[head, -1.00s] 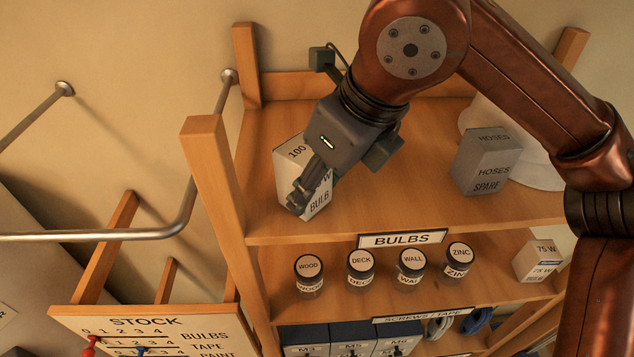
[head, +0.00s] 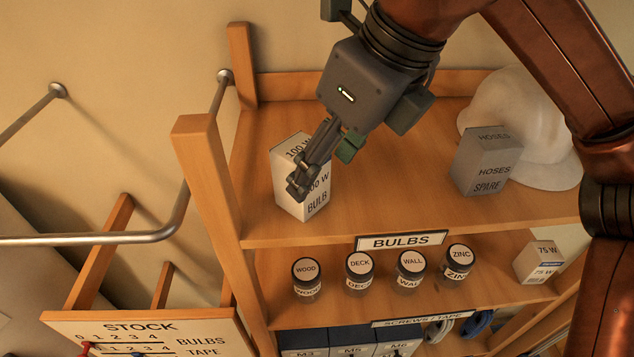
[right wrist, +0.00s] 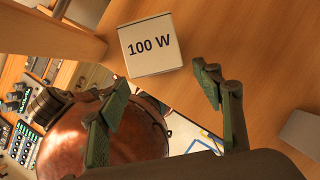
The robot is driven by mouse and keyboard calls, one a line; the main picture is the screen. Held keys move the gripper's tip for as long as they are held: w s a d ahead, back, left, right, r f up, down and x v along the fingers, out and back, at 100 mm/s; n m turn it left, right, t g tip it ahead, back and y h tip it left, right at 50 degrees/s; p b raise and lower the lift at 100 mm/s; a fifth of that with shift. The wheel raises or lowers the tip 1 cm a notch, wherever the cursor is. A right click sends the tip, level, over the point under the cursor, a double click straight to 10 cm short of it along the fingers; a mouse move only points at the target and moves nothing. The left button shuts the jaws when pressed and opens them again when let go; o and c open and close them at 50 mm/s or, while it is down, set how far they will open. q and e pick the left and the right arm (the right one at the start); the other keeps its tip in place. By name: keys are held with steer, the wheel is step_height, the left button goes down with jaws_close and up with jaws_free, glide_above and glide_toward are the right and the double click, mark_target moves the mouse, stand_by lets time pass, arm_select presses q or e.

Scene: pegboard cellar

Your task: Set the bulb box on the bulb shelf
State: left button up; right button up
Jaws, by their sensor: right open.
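The bulb box (head: 288,181), white with "100 W" and "BULB" on it, stands upright on the left part of the bulb shelf (head: 400,206), the wooden board whose front edge carries the "BULBS" sign. My right gripper (head: 300,186) overlaps the box in the head view and hides part of its front. In the right wrist view its two green-padded fingers (right wrist: 160,80) are spread, with nothing between them that they grip. There the box (right wrist: 150,45) lies beyond the fingertips, its "100 W" top showing. My left gripper is out of view.
A grey "HOSES SPARE" box (head: 486,162) and a pale helmet-like object (head: 545,140) stand at the shelf's right. Several labelled jars (head: 360,271) and a small "75 W" box (head: 539,262) are on the board below. A wooden post (head: 207,190) and metal rail (head: 90,239) flank the left.

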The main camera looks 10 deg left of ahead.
steer(key=v, duration=0.6)
steer(key=shift+r, duration=0.35)
